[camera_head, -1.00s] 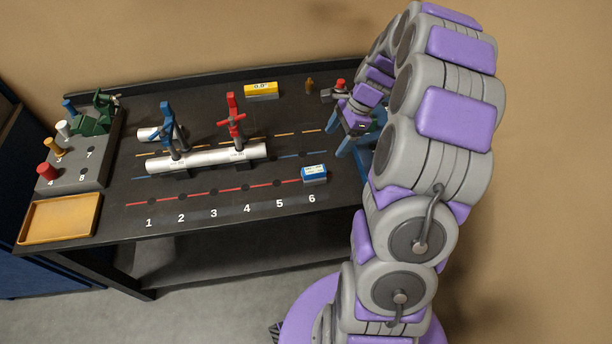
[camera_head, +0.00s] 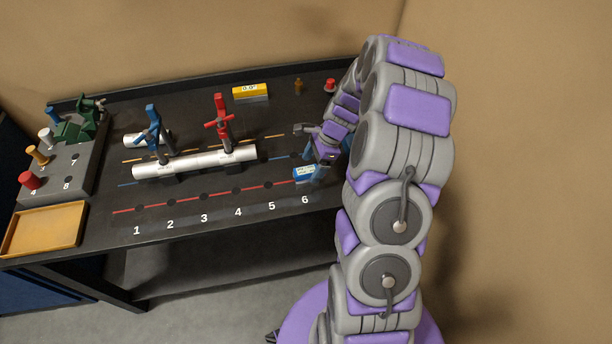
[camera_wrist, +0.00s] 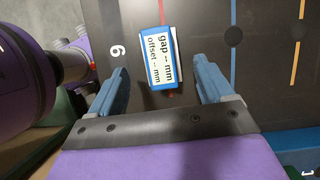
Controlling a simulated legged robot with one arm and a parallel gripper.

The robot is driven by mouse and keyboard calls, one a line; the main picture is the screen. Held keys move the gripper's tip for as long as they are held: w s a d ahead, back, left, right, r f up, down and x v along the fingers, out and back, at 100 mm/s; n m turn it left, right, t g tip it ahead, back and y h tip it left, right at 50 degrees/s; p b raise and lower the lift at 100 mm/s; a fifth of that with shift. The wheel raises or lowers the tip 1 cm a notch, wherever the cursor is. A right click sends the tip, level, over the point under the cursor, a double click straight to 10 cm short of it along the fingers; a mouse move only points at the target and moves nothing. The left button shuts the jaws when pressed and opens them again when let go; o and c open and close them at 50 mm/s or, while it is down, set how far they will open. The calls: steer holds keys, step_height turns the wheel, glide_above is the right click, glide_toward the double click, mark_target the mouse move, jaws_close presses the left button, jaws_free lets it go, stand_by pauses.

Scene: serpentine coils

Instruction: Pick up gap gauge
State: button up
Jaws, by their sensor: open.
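The gap gauge, a small blue box with a white label reading "gap -- mm, offset -- mm", lies on the dark bench at the right end of the red line, near number 6. It shows in the wrist view (camera_wrist: 164,58) and partly in the head view (camera_head: 304,172), where my gripper (camera_head: 316,168) covers some of it. In the wrist view my gripper (camera_wrist: 162,92) is open, with one blue finger on each side of the gauge and a little ahead of it the label. Gaps show between the fingers and the gauge, and nothing is held.
A white pipe (camera_head: 194,163) with a blue clamp (camera_head: 152,130) and a red clamp (camera_head: 220,122) lies left of the gauge. A yellow level (camera_head: 250,91) is at the back. An orange tray (camera_head: 44,229) is at far left. The bench front near the numbers is clear.

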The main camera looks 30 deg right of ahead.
mark_target(306, 170)
steer(key=b+x, duration=0.1)
steer(key=x, duration=0.1)
steer(key=b+x, duration=0.1)
steer(key=x, duration=0.2)
steer(key=shift+w+a, duration=0.25)
steer(key=shift+a, duration=0.15)
steer(key=c, duration=1.2)
steer(key=shift+r, duration=0.15)
